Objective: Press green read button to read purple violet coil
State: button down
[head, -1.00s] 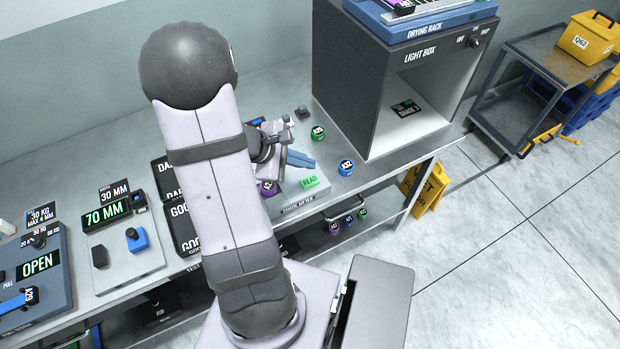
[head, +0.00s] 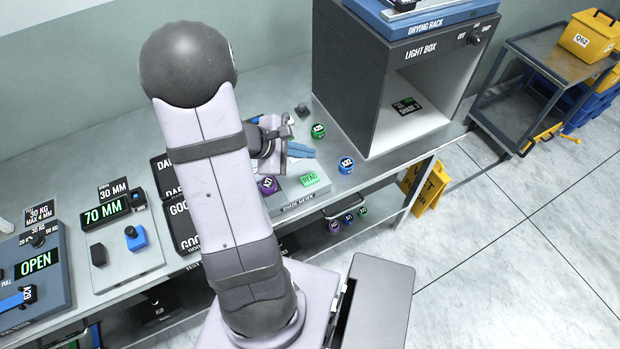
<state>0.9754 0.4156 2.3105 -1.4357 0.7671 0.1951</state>
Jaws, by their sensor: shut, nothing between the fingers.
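The green READ button (head: 309,180) is on the right part of the grey shade meter (head: 318,190) on the bench. The purple violet coil (head: 268,184) sits on the left part of the shade meter, partly hidden behind my arm. My gripper (head: 312,153) has blue fingers and is shut and empty. In the picture its fingertips are just above the READ button, apart from it. I cannot tell their exact height over the meter.
A green coil (head: 318,130) and a blue coil (head: 346,165) stand on the bench to the right of my gripper. The light box (head: 350,75) stands behind them. Several coils hang below the bench edge. A 70 MM device (head: 125,240) is at the left.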

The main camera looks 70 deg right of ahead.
jog(key=b, duration=0.4)
send_over(306, 180)
notch_tip(306, 180, down, 6)
jog(key=shift+f, duration=0.15)
jog(key=shift+f+b, duration=0.8)
jog(key=shift+b, duration=0.3)
jog(key=shift+f+b, duration=0.9)
jog(key=shift+b, duration=0.25)
dwell(1.7)
jog(key=shift+r, duration=0.15)
jog(key=shift+r+p, duration=0.6)
jog(key=shift+r, duration=0.15)
jog(key=shift+r, duration=0.15)
jog(key=shift+r+p, duration=1.95)
jog(key=shift+r, duration=0.45)
